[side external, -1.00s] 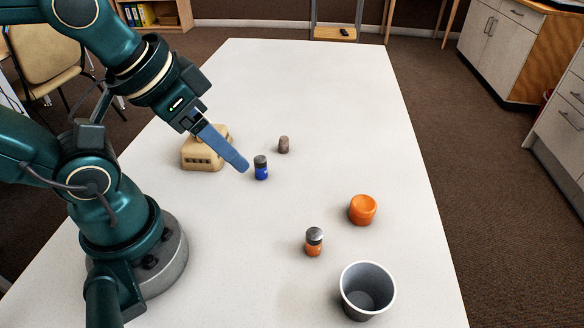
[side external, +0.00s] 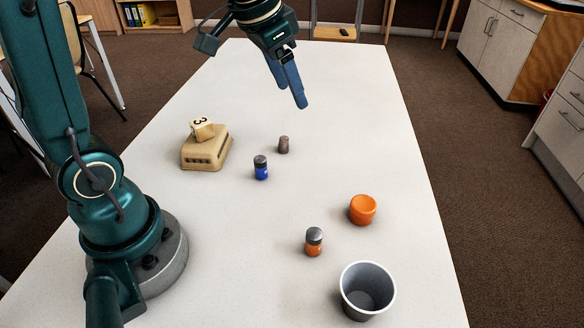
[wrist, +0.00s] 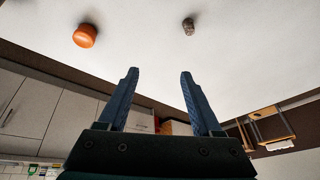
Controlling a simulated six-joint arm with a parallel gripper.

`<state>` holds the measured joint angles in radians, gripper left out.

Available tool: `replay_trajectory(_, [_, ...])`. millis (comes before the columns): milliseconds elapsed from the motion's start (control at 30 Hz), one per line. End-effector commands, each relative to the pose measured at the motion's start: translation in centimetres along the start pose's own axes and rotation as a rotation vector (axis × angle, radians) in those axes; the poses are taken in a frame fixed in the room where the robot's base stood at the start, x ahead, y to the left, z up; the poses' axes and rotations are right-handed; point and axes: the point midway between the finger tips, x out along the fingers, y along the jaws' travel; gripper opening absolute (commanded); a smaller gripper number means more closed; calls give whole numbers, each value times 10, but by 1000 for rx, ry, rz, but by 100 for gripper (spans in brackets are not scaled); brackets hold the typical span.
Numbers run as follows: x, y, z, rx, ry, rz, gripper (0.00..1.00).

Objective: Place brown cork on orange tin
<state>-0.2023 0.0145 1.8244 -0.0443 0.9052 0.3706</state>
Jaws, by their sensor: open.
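The brown cork (side external: 283,145) stands upright on the white table, right of the blue jar; it also shows in the wrist view (wrist: 188,26), at the top right of centre. The orange tin (side external: 362,210) sits on the table at the right with nothing on top; it also shows in the wrist view (wrist: 85,36), at the upper left. My gripper (side external: 301,100) hangs in the air above the far part of the table, beyond the cork. In the wrist view its two blue fingers (wrist: 158,74) are apart with nothing between them.
A small blue jar (side external: 261,168) stands left of the cork. A jar with orange contents (side external: 314,242) and a grey cup (side external: 367,292) stand near the front. A tan box (side external: 206,148) bears a wooden number block (side external: 202,128). The far table is clear.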

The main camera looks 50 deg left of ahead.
Motion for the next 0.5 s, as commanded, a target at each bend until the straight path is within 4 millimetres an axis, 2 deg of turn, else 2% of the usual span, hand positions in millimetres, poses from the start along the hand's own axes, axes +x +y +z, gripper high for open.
replay_trajectory(33, [16, -11, -5, -10, -33, 4, 66])
replay_trajectory(133, [45, -29, -9, -30, -84, 12, 66])
replay_trajectory(300, [92, -55, -2, -81, -172, 34, 66])
replay_trajectory(400, [113, -64, 8, -114, -218, 48, 66])
replay_trajectory(500, [126, -67, 18, -136, -254, 60, 66])
